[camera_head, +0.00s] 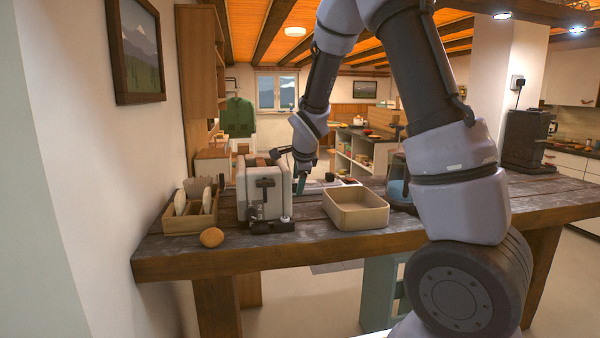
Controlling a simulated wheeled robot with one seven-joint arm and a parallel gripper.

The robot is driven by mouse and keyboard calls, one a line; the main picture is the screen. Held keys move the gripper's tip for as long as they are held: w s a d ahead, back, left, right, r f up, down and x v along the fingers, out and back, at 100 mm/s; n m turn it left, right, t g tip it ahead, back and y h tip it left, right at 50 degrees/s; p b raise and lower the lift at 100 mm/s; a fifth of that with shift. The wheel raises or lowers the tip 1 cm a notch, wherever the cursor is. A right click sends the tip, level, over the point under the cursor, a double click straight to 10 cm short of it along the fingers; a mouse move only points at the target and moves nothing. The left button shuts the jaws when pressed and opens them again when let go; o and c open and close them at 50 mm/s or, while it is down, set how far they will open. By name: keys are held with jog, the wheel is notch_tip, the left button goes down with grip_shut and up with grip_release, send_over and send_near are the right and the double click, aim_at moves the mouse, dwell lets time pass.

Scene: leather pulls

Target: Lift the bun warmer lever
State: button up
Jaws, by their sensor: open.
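A cream toaster (254,204) stands on the dark wooden table, left of centre. Its front has a dark vertical slot with a dark crosspiece (265,183), and small dark controls (284,219) sit low down. I cannot tell for sure which of these is the bun warmer lever. My gripper (291,168) is beside the upper right of the toaster, pointing down and left. It is open and looks empty. One dark finger shows by the toaster's top edge, and a teal part hangs lower at the right. Whether it touches the toaster is unclear.
An empty wooden box (357,212) is at the right. A partly hidden glass vessel (398,190) stands behind my arm. The wall is close on the left.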

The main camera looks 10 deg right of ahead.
jog(key=v, duration=0.9)
jog(key=shift+s, duration=0.1)
jog(key=s+d+r+n, duration=0.2)
jog(key=s+r+n, duration=0.1)
jog(key=s, duration=0.5)
jog(key=s+d+r+n+y, duration=0.1)
jog(key=s+r+n, duration=0.3)
jog(key=s, duration=0.5)
jog(key=s+d+r+n+y, duration=0.1)
jog(key=s+d+r+n, duration=0.2)
jog(key=s+n, duration=0.4)
jog(key=shift+s+d+r, duration=0.2)
jog(key=shift+s+r, duration=0.25)
jog(key=shift+s, duration=0.65)
